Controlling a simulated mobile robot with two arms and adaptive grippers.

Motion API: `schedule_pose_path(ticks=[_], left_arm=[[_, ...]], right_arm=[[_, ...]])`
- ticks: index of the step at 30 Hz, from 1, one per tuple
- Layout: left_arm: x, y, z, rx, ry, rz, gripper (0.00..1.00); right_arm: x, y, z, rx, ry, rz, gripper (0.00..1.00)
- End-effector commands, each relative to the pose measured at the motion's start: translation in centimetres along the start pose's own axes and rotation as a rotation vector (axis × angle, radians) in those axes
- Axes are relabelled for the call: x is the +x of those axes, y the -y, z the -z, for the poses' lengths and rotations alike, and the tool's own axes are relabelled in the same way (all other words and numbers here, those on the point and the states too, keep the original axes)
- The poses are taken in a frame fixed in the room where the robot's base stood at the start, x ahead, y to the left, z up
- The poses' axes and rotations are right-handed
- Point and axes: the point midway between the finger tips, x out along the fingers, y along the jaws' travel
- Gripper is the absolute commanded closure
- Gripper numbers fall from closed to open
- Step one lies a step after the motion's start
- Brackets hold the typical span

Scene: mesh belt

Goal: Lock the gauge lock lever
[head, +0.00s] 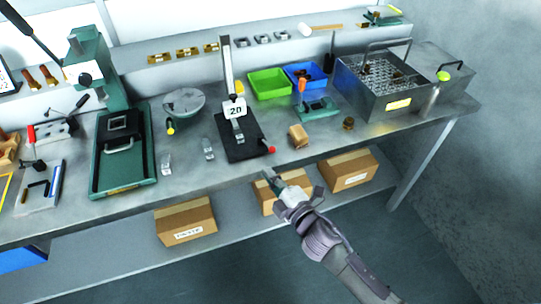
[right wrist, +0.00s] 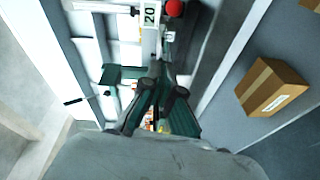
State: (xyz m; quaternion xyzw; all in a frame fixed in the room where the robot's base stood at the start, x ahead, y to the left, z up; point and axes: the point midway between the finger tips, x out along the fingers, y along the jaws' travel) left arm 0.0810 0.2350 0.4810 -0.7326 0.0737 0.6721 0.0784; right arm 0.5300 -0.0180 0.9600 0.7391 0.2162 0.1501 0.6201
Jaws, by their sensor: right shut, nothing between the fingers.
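The gauge (head: 236,110) stands upright on a black base (head: 243,150) near the middle of the bench, with a white "20" label on its column. A red ball knob (head: 271,149) sits at the base's front right; it looks like the end of the lock lever, whose arm is too small to make out. The red knob (right wrist: 174,8) and the "20" label (right wrist: 149,14) also show at the top of the right wrist view. My right gripper (head: 268,173) is shut and empty, just in front of the bench edge, short of the knob and apart from it.
A green press (head: 95,75) and green plate fixture (head: 122,170) stand left. Small clear blocks (head: 208,149) lie left of the gauge. A brown block (head: 298,136), green bin (head: 269,84) and steel tank (head: 370,105) stand right. Cardboard boxes (head: 186,222) sit on the lower shelf.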

Motion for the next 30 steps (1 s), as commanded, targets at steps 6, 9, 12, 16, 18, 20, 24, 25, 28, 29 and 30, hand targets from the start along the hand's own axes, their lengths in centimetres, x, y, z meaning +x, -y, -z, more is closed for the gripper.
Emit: schedule_pose_path(ticks=[6, 9, 12, 16, 18, 20, 24, 25, 28, 29, 30], left_arm=[[-0.7, 0.1, 0.5, 0.000, -0.007, 0.001, 0.60], [-1.0, 0.1, 0.7, 0.000, -0.009, 0.000, 0.60], [-1.2, 0.1, 0.7, 0.000, -0.009, 0.001, 0.60], [-1.3, 0.1, 0.7, 0.000, -0.009, 0.001, 0.60], [-1.3, 0.1, 0.7, 0.000, -0.009, 0.001, 0.60], [-1.3, 0.1, 0.7, 0.000, -0.009, 0.001, 0.60], [-1.3, 0.1, 0.7, 0.000, -0.009, 0.001, 0.60], [-1.3, 0.1, 0.7, 0.000, -0.009, 0.001, 0.60], [-1.3, 0.1, 0.7, 0.000, -0.008, 0.001, 0.60], [-1.3, 0.1, 0.7, 0.000, -0.008, 0.001, 0.60], [-1.3, 0.1, 0.6, 0.000, -0.008, 0.001, 0.60]], right_arm=[[4.8, -0.2, 0.1, 0.001, -0.001, -0.002, 1.00], [5.4, -0.1, -1.4, -0.002, 0.002, 0.002, 1.00], [5.6, -0.1, -2.6, -0.001, 0.000, 0.001, 1.00], [5.8, 0.0, -3.5, 0.000, -0.001, 0.001, 1.00], [5.9, 0.0, -3.8, 0.001, -0.001, 0.000, 1.00], [5.9, 0.0, -3.8, 0.001, -0.001, 0.000, 1.00], [5.9, 0.0, -3.9, 0.001, -0.001, 0.000, 1.00], [5.9, 0.0, -3.9, 0.001, -0.001, 0.000, 1.00], [5.9, 0.0, -3.9, 0.000, -0.001, 0.000, 1.00], [5.9, 0.0, -3.9, 0.000, -0.002, 0.000, 1.00], [5.9, 0.0, -3.9, -0.001, -0.004, 0.001, 1.00]])
